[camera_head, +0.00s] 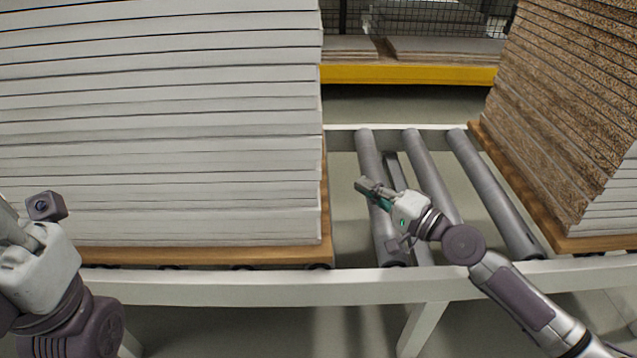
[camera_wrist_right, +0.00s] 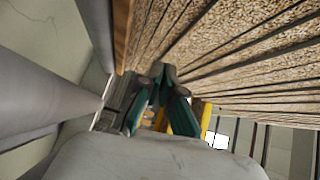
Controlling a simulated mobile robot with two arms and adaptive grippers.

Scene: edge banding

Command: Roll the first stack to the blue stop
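A tall stack of white boards (camera_head: 160,130) stands on a wooden base board (camera_head: 326,215) on the left of the roller conveyor. A second stack, of brown chipboard (camera_head: 570,110), stands on its own base board (camera_head: 505,178) at the right; its layered edges (camera_wrist_right: 230,50) fill the upper right of the right wrist view. I cannot tell which is the first stack. My right gripper (camera_head: 366,186) is over the bare rollers between the stacks, apart from both; its fingertips (camera_wrist_right: 163,74) are together and empty. My left gripper (camera_head: 12,222) is partly cut off at the left edge. No blue stop shows.
Bare grey rollers (camera_head: 432,170) fill the gap between the stacks. The conveyor's white front rail (camera_head: 370,288) runs across below, with a leg (camera_head: 420,328) under it. Behind is a yellow beam (camera_head: 410,75) with flat boards on it and a mesh fence (camera_head: 440,18).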

